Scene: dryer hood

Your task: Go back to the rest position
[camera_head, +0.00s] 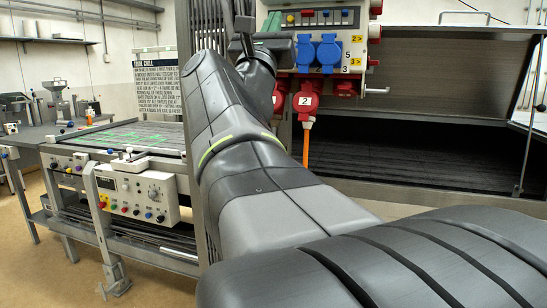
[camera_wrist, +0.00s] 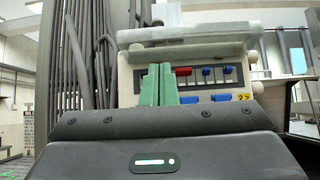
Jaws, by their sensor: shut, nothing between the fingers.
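My gripper (camera_wrist: 158,86) shows in the wrist view as two green fingers pressed together, with nothing between them. They are in front of the left part of a pale electrical panel (camera_wrist: 244,84); I cannot tell if they touch it. The panel also shows in the head view (camera_head: 347,62), with blue sockets (camera_head: 329,53) and red sockets (camera_head: 304,99). In the wrist view its row of switches has one red switch (camera_wrist: 183,71) and several blue ones. A clear cover (camera_wrist: 190,34) sits above them. In the head view my arm stretches forward, its end at the panel's left side.
Grey vertical conduits (camera_wrist: 85,50) stand left of the panel. A dark open hood (camera_head: 440,140) lies to the right. A bench with a control box (camera_head: 138,190) stands at left, below a printed sign (camera_head: 156,80). Floor (camera_head: 40,265) is clear at the lower left.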

